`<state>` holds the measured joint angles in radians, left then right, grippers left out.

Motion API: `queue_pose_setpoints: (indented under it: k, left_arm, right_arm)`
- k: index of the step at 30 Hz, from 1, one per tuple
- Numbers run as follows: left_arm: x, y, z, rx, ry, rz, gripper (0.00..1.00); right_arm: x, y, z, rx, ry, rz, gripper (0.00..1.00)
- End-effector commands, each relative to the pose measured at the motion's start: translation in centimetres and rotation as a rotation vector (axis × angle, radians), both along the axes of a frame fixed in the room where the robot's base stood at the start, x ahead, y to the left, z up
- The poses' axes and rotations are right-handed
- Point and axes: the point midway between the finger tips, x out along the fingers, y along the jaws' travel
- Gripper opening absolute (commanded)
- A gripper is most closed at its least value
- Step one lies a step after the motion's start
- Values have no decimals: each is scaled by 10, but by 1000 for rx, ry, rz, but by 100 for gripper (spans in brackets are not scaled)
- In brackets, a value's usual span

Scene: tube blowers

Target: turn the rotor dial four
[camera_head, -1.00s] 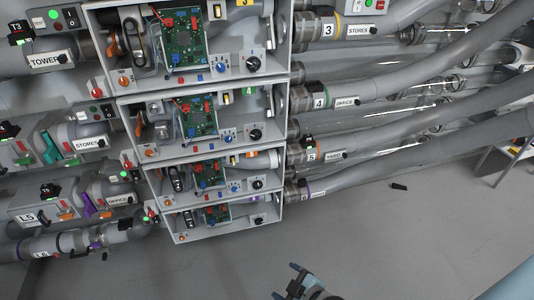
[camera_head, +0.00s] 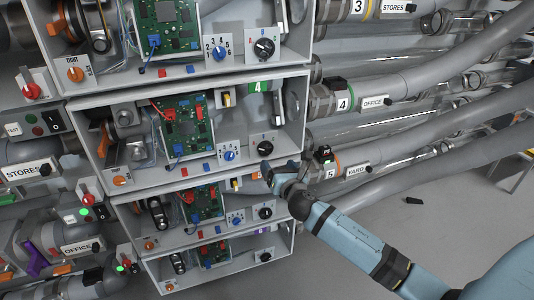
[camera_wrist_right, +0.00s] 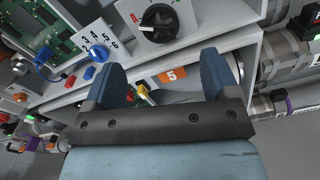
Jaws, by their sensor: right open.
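The rotor dial four (camera_head: 265,148) is a black knob on a pale plate, at the right of the box with the green 4 label (camera_head: 258,87). In the right wrist view the black dial (camera_wrist_right: 158,22) shows at the top, its pointer line tilted. My right gripper (camera_head: 280,170) is just below and right of that dial, at the box's lower right corner, apart from the knob. In the right wrist view its two blue fingers (camera_wrist_right: 162,75) are spread with nothing held, below the dial. My left gripper is not in view.
A blue selector knob (camera_head: 229,155) sits left of the dial. The box's right wall (camera_head: 303,110) and lower lip stand close to my gripper. Box five, with an orange 5 label (camera_wrist_right: 172,75), lies below. Grey pipes (camera_head: 420,120) run off to the right.

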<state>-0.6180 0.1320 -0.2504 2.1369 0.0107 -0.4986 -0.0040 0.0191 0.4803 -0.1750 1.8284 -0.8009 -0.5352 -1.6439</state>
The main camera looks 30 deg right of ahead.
Motion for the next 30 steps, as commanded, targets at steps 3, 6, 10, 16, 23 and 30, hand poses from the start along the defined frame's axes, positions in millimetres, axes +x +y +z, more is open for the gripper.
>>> queue_pose_setpoints:
  k: [3, 6, 10, 16, 23, 30]
  left_arm:
    - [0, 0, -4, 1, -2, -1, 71]
    - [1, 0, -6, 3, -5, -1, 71]
    - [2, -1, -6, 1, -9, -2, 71]
    - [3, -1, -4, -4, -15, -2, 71]
    - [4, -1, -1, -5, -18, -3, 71]
    - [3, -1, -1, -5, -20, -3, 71]
  right_arm:
    - [28, -7, 0, 2, -3, -1, 81]
    - [48, -11, 0, 2, -3, -1, 81]
    - [69, -16, 0, 5, -1, -1, 81]
    - [88, -21, -1, 3, 0, 0, 81]
    - [92, -22, -1, 3, 0, 1, 81]
    - [92, -22, -1, 4, 0, 1, 54]
